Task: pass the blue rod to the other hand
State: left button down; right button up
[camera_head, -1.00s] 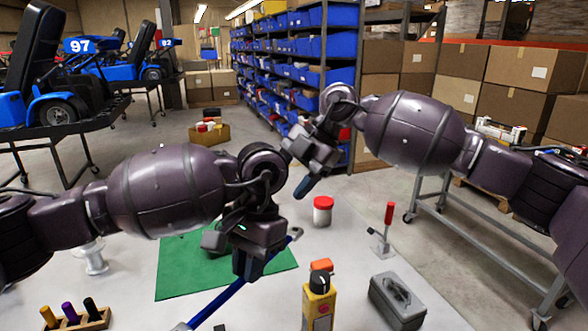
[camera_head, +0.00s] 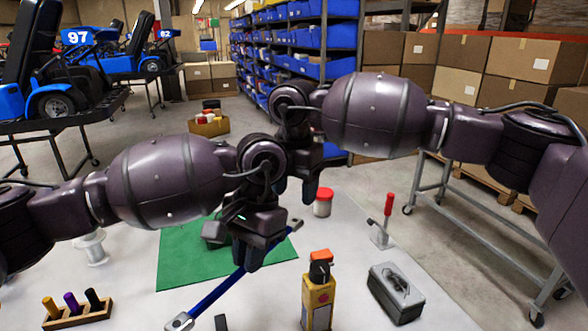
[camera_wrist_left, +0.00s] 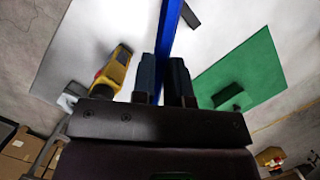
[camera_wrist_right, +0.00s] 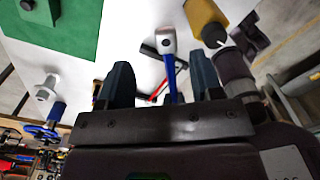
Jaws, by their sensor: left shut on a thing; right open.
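The blue rod (camera_head: 216,293) has grey metal ends and slants above the white table. My left gripper (camera_head: 246,264) is shut on it between its middle and upper right end. In the left wrist view the rod (camera_wrist_left: 168,42) runs up between the closed fingers (camera_wrist_left: 163,78). My right gripper (camera_head: 310,188) is open and empty, just right of the left wrist, fingers pointing down. In the right wrist view the rod (camera_wrist_right: 170,72) and its grey end show between the spread fingers (camera_wrist_right: 162,82), with a visible gap on each side. I cannot tell how far beyond the fingertips it is.
A green mat (camera_head: 180,262) lies on the table (camera_head: 260,310). A yellow bottle-like tool (camera_head: 318,300) and a grey box (camera_head: 396,292) stand at front right. A red-lidded jar (camera_head: 323,202) and a red-handled clamp (camera_head: 387,220) stand behind. A peg rack (camera_head: 78,312) is front left.

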aim_at(294, 217)
jog(key=shift+f, duration=3.1)
jog(key=c, duration=0.9)
pick_arm(q)
jog(key=c, duration=1.5)
grip_release()
jog(key=shift+c, duration=0.2)
pick_arm(e)
jog(key=shift+c, duration=1)
pick_arm(q)
jog(key=o, duration=0.5)
jog(key=shift+r, duration=0.1)
